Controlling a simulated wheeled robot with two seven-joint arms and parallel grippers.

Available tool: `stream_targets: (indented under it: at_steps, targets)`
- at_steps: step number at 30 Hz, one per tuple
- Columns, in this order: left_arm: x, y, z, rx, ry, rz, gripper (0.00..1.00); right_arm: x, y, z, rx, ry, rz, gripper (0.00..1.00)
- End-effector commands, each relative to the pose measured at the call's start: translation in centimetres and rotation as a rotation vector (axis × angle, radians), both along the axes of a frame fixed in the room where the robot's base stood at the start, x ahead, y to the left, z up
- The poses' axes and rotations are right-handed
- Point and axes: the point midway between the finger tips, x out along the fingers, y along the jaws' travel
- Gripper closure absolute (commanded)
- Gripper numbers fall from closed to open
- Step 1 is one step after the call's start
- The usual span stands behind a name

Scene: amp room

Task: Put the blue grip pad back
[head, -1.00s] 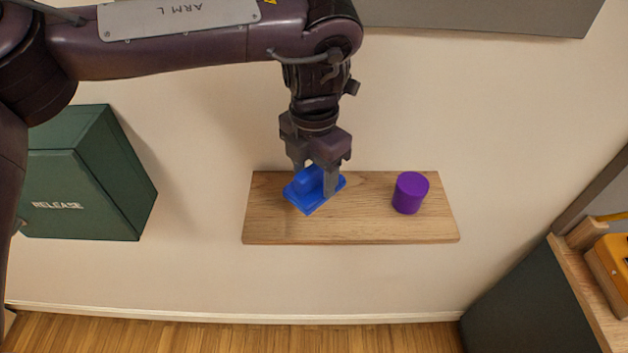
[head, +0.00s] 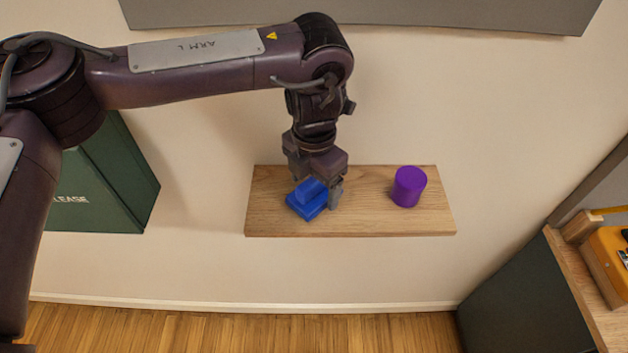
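The blue grip pad (head: 307,200), a flat base with a raised block on top, is at the left part of the wooden shelf (head: 380,222). My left gripper (head: 318,192) points down at the pad from above and behind. One finger shows just right of the pad, its tip near shelf level. The other finger is hidden behind the pad and the gripper body, so I cannot tell whether the fingers grip the block or stand apart around it. I also cannot tell whether the pad touches the shelf. My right gripper is not in view.
A purple cylinder (head: 408,187) stands upright on the right part of the shelf, clear of the gripper. A dark green box (head: 115,185) is on the wall at left, partly behind my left arm. A yellow-orange device (head: 607,262) sits on a wooden-topped counter at right.

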Motion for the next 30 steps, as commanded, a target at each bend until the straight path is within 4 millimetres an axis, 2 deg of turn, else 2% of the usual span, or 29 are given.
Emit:
stream_targets:
  at_steps: [6, 10, 24, 30]
  targets:
    - [0.0, 0.0, 0.2, 0.0, -0.001, 0.0, 0.22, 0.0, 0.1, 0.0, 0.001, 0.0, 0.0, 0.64]
    - [0.1, 0.0, 1.3, 0.001, -0.005, -0.001, 0.22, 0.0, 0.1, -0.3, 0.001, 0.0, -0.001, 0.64]
    - [0.1, 0.0, 10.2, 0.001, -0.006, 0.001, 0.22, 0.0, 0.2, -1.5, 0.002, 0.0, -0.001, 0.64]
    - [0.0, 0.0, 11.9, 0.0, -0.001, 0.0, 0.22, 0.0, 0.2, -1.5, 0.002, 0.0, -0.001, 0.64]
